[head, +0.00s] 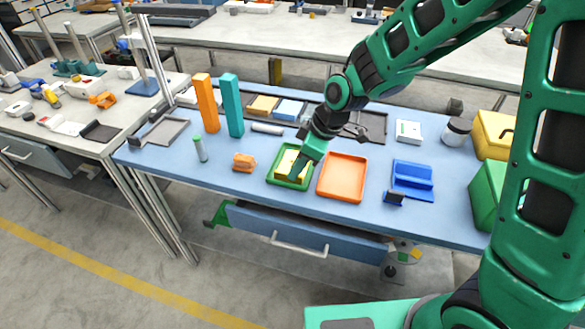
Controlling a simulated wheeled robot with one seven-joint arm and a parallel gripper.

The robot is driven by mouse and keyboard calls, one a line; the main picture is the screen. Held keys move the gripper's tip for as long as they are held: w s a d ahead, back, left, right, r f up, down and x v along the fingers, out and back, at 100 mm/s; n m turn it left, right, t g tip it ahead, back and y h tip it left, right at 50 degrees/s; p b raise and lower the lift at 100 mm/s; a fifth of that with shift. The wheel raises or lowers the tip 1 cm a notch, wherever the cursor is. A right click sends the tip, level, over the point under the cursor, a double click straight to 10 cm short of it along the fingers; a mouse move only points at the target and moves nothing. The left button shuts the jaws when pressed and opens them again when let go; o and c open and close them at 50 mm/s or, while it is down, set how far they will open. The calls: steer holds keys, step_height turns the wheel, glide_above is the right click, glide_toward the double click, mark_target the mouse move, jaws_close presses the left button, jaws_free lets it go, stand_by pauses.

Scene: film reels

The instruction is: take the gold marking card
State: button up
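A green tray (273,181) stands near the front middle of the blue workbench, with a yellow card-like piece (286,160) in it. My gripper (301,172) points down at the right part of this tray, over or against the yellow piece. Its fingers are small and partly hidden, so I cannot tell whether they are open or touch the piece. A gold-tan flat card (263,104) lies in a dark compartment rack at the back, left of a light blue card (288,109). I cannot tell which of the two yellowish pieces is the gold marking card.
An orange tray (342,178) is right of the green one. A blue holder (412,180) stands farther right. An orange block (206,103) and a teal block (231,105) stand upright at left. An orange item (244,162) and a capped tube (200,148) are left of my gripper.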

steer(key=shift+a+f, duration=0.25)
steer(key=shift+f, duration=0.4)
steer(key=shift+c, duration=0.3)
jaws_close()
steer(key=shift+w, duration=0.1)
steer(key=shift+r, duration=0.1)
steer(key=shift+r, duration=0.4)
steer(key=r, duration=0.4)
steer(key=shift+s+a, duration=0.3)
steer(key=shift+s, duration=0.05)
steer(key=s+a+r, duration=0.6)
steer(key=s, duration=0.2)
steer(key=shift+s+a, duration=0.2)
steer(key=shift+s, duration=0.15)
